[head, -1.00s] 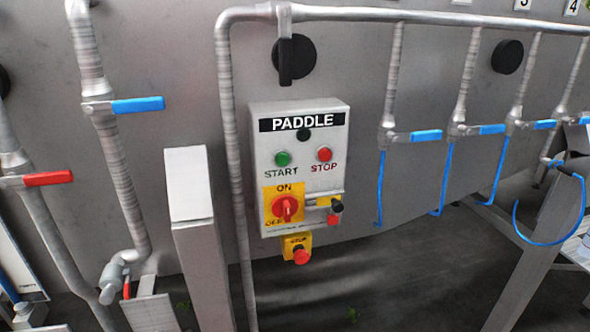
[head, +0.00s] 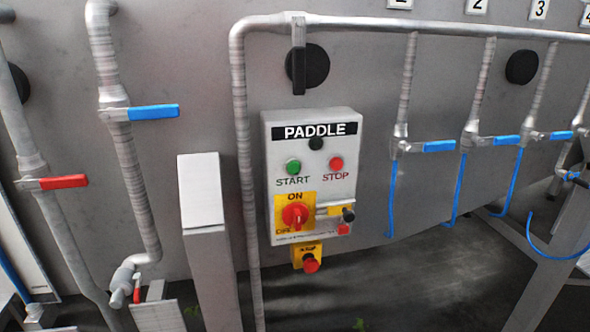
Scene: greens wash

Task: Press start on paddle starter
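The paddle starter (head: 312,200) is a light grey box with a black PADDLE label, in the middle of the head view. Its green START button (head: 293,167) is at the upper left of the panel. The red STOP button (head: 336,164) is to its right. Below sits a red rotary switch (head: 295,215) on a yellow plate marked ON at the top. A red emergency-stop style button (head: 311,264) on a yellow block is under the box. Neither of my grippers is in view.
A grey post (head: 203,195) stands left of the box, and a vertical pipe (head: 244,160) runs close beside it. Pipes with a red-handled valve (head: 63,182) and a blue-handled valve (head: 153,112) are at left. Blue-handled valves (head: 440,146) with blue hoses are at right.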

